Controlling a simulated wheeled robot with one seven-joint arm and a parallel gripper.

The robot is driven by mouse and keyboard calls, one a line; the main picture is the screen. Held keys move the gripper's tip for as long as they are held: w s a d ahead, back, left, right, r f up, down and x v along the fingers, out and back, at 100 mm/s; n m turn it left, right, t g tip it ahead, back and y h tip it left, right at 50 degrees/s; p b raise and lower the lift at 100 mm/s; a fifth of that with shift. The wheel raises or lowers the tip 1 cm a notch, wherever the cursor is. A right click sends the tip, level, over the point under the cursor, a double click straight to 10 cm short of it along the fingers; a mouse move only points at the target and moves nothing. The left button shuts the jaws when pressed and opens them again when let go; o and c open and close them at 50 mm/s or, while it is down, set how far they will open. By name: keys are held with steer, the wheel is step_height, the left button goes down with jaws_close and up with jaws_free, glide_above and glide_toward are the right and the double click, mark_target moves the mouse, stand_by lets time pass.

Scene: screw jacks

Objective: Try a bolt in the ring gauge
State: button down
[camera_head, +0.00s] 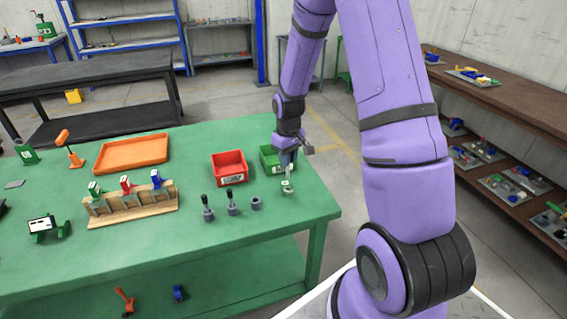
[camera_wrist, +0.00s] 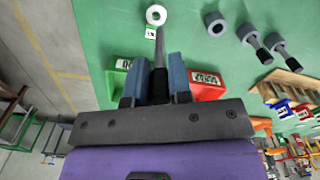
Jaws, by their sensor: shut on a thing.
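My gripper (camera_head: 288,154) is over the right end of the green table, its fingers shut on a bolt (camera_wrist: 159,48). In the wrist view the bolt's black upper part sits between the blue fingers (camera_wrist: 162,68), and its grey shank points away from them. The ring gauge (camera_head: 288,187), a pale ring with a green and white label, lies on the table below; the wrist view also shows it (camera_wrist: 155,14). The shank's tip appears close to the ring, seemingly above it; I cannot tell the exact gap. Two other bolts (camera_head: 207,208) (camera_head: 232,204) stand upright in grey holders.
An empty grey holder (camera_head: 255,203) stands right of the bolts. A red bin (camera_head: 229,167) and a green bin (camera_head: 270,159) are behind, the green one close to my gripper. A wooden rack (camera_head: 133,204) and orange tray (camera_head: 132,153) lie left. The table's front right is clear.

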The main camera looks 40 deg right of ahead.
steer(key=shift+w+d, duration=0.15)
steer(key=shift+d, duration=0.1)
steer(key=shift+f, duration=0.2)
steer(key=shift+w+d+f, duration=0.1)
steer(key=shift+f, duration=2.2)
steer(key=shift+f, duration=2.1)
steer(key=shift+r, duration=0.1)
step_height(320, 180, up, 6)
steer(key=shift+r, duration=0.15)
